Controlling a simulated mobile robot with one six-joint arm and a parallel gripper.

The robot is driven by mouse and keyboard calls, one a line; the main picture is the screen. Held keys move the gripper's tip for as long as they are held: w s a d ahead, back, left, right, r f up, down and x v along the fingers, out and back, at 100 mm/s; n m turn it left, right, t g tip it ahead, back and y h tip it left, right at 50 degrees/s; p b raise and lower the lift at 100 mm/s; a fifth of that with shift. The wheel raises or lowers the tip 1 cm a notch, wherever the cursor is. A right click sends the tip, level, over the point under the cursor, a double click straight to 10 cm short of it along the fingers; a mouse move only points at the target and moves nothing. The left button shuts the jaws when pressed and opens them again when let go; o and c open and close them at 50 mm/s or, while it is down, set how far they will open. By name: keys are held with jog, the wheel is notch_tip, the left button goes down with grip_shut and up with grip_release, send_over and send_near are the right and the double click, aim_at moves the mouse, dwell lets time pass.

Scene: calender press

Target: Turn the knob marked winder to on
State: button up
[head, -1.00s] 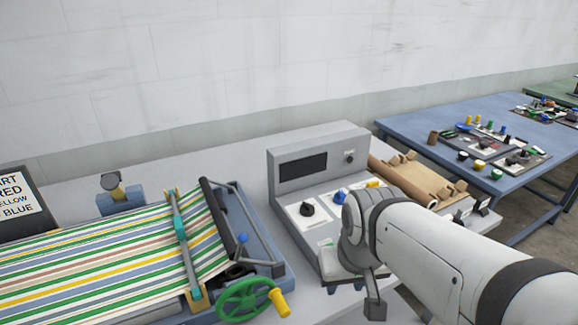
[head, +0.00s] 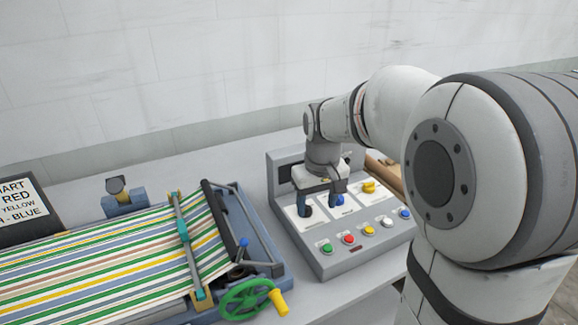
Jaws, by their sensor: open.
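A grey control panel (head: 285,222) carries knobs on white plates. Their labels are too small to read, so I cannot tell which knob is marked winder. A blue knob (head: 339,201) sits on the middle plate (head: 344,212), and a yellow knob (head: 369,187) sits on the right plate. The left plate (head: 297,224) is partly covered by my gripper, and its black knob is mostly or wholly hidden. My gripper (head: 321,206) is open and points down over the left and middle plates. I cannot tell whether its fingers touch a knob.
A row of push buttons, from green (head: 327,248) to blue (head: 405,213), lines the panel's front. To the left is a striped-sheet machine with a green handwheel (head: 246,298). A chart board (head: 20,205) stands at far left. My arm hides the right side.

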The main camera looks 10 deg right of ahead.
jog(key=shift+n+g, duration=0.5)
jog(key=shift+n, duration=0.2)
jog(key=w, duration=0.3)
jog(key=w+f+p, duration=0.1)
jog(key=w, duration=0.3)
jog(key=w+f+p, duration=0.1)
jog(key=w, duration=0.2)
jog(key=shift+w+f, duration=0.15)
jog(key=shift+w, duration=0.2)
jog(key=shift+w+f, duration=0.2)
jog(key=shift+w, duration=0.05)
notch_tip(320, 180, down, 8)
jog(key=shift+r+p, duration=0.15)
jog(key=shift+p, duration=0.7)
jog(key=c, duration=1)
